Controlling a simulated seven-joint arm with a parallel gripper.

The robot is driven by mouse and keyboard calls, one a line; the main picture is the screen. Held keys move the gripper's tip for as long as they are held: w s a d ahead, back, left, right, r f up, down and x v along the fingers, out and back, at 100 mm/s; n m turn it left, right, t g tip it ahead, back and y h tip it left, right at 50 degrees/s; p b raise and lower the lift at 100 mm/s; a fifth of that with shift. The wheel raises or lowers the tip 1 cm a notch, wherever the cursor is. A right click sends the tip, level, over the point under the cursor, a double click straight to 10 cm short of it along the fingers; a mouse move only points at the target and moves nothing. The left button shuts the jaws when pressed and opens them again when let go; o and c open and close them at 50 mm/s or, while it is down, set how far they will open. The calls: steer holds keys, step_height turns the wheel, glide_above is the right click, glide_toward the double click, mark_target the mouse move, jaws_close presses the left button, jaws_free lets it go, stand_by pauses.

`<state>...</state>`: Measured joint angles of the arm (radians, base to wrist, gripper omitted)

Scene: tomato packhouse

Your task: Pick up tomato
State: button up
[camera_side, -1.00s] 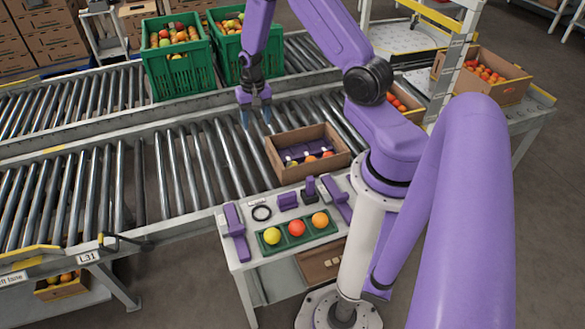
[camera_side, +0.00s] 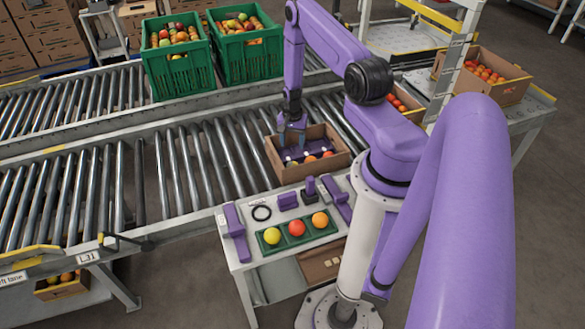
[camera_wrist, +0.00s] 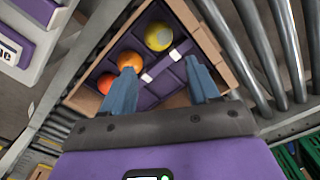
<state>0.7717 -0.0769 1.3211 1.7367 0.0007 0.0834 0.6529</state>
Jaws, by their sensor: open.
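A cardboard box (camera_side: 337,164) with a purple divider insert stands on the roller conveyor. In the wrist view, a yellow tomato (camera_wrist: 159,37), an orange tomato (camera_wrist: 131,60) and a red tomato (camera_wrist: 106,83) lie in a row along one side of the insert; the other compartments in view look empty. In the side view, my gripper (camera_side: 291,142) points down over the far left part of the box. Its two blue fingers are apart with nothing between them. In the wrist view, my gripper (camera_wrist: 160,68) has its left finger overlapping the edge of the orange tomato; contact cannot be told.
A side table (camera_side: 250,284) in front carries a green tray (camera_side: 268,249) holding a yellow, a red and an orange tomato. The rollers (camera_side: 185,165) left of the box are clear.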

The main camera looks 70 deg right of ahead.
mark_target(293, 163)
step_height(293, 163, down, 6)
steer(key=shift+s+a+f, duration=0.1)
steer(key=shift+f, duration=1.25)
steer(key=shift+a+f, duration=0.1)
steer(key=shift+f, duration=1.2)
steer(key=c, duration=0.4)
